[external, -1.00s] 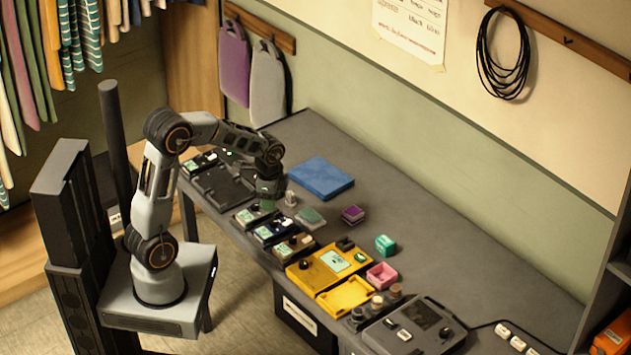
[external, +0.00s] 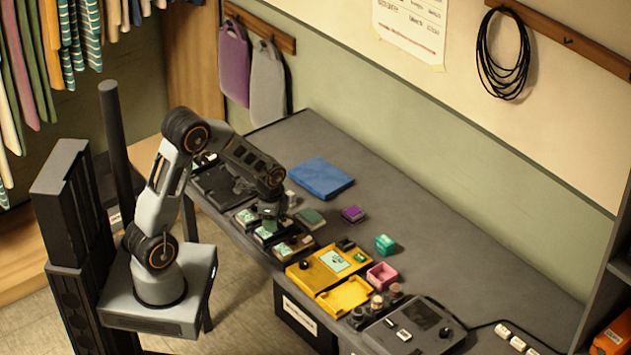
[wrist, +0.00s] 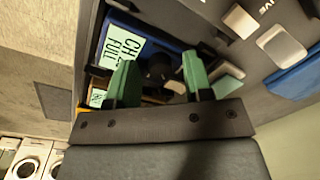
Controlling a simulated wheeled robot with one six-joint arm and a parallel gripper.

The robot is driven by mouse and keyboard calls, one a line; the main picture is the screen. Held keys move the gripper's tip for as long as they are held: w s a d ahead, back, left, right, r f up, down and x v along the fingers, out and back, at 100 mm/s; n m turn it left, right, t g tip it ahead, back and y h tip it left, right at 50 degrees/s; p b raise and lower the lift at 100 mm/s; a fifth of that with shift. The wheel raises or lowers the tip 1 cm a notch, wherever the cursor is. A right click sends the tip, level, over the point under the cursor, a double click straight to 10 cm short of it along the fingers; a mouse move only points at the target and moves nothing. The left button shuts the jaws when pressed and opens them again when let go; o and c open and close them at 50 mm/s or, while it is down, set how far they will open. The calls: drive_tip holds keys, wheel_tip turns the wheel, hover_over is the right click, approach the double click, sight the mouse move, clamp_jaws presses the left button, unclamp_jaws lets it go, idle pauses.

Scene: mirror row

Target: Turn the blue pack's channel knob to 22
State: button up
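The blue pack (wrist: 152,33) lies under my gripper in the wrist view, with a pale green label (wrist: 124,45) reading "CH" and "FULL". The channel number is partly hidden or cut off. A dark round knob (wrist: 160,68) on it sits between the two green fingertips of my gripper (wrist: 160,76). The fingers are apart, with gaps visible beside the knob; I see no clear contact. In the external view the blue pack (external: 268,234) is in the front row, and my gripper (external: 269,214) is directly above it, hiding part of it.
Other packs stand close on both sides, one with a green label (external: 246,217) and a brown one (external: 293,246). A yellow unit (external: 312,276) is farther right. A blue folded cloth or mat (external: 321,177) lies behind. The back right of the table is clear.

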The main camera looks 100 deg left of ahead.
clamp_jaws()
drive_tip(key=shift+n, duration=0.3)
drive_tip(key=n, duration=0.2)
drive_tip(key=shift+n+b, duration=0.3)
drive_tip(key=shift+b, duration=0.1)
drive_tip(key=shift+n+b, duration=0.35)
drive_tip(key=shift+n, duration=1.35)
drive_tip(key=shift+o, duration=0.6)
unclamp_jaws()
